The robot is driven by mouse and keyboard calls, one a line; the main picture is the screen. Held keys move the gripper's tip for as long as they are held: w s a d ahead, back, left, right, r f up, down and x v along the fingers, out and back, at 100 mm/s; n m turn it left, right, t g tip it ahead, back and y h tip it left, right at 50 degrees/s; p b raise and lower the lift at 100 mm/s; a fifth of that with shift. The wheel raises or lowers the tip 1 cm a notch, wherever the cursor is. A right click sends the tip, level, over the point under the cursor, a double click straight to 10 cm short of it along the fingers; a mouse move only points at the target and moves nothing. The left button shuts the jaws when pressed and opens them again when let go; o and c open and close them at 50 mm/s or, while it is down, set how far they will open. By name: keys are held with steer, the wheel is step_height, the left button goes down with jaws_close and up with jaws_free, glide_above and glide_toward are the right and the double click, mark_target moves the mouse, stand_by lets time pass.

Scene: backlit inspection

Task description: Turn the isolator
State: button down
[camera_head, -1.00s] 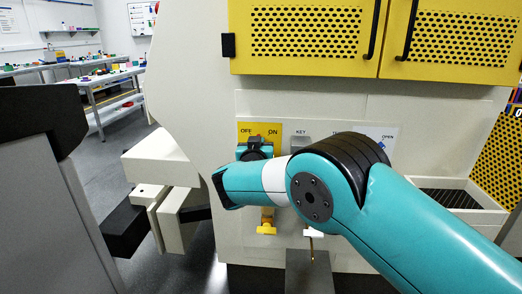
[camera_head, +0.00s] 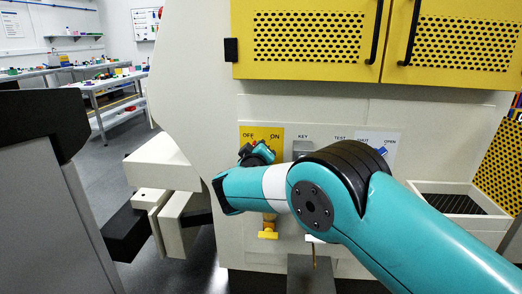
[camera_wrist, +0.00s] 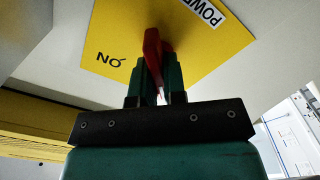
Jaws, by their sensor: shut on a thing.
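The isolator's yellow plate (camera_head: 262,133), marked OFF at left and ON at right, is on the pale machine front. In the wrist view the plate (camera_wrist: 110,40) shows upside down with ON and part of a POWER label. The isolator's red handle (camera_wrist: 152,48) stands out from the plate, between the two teal fingers of my gripper (camera_wrist: 155,88), which is shut on it. In the head view my gripper (camera_head: 256,152) is tilted in front of the plate, and my arm hides the handle there.
A grey block (camera_head: 301,148) under the KEY label is just right of the plate. Yellow perforated doors (camera_head: 310,40) with black handles are above. A yellow tap handle (camera_head: 268,234) is below my wrist. A slotted tray (camera_head: 455,203) juts out at right.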

steer(key=shift+d+f, duration=0.1)
steer(key=shift+d, duration=0.05)
stand_by(0.3)
steer(key=c, duration=1.2)
jaws_free()
steer(key=shift+w, duration=0.1)
steer(key=s, duration=1.1)
steer(key=s+b, duration=0.1)
steer(key=s, duration=0.5)
steer(key=shift+s+a, duration=0.25)
steer(key=shift+a, duration=0.1)
